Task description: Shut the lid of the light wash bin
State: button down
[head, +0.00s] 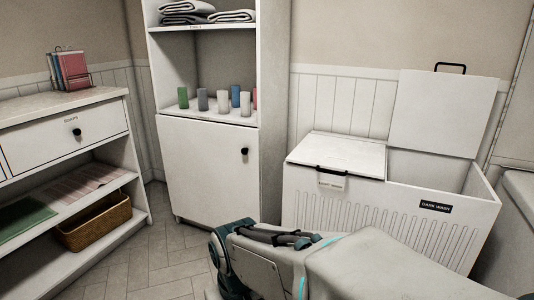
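The laundry bin (400,214) is a white ribbed chest with two compartments, in the right half of the head view. Its left lid (345,152) lies flat over the left compartment and looks shut. A black handle (331,170) is on its front edge, above a small label (332,181) that is hard to read. The right lid (444,112) stands upright and open, over the compartment labelled "DARK WASH" (436,208). My arm crosses the bottom of the view, in front of the bin. My gripper's fingers do not show.
A white cabinet (208,170) with a closed door stands left of the bin, with several coloured cups on its shelf. A drawer unit (60,136) with a wicker basket (95,222) is at far left. Open floor (155,250) lies between them.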

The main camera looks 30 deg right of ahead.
aim_at(365, 159)
jog(key=z, duration=0.6)
jog(key=i, duration=0.9)
jog(key=z, duration=0.9)
jog(key=i, duration=0.25)
jog(key=z, duration=0.25)
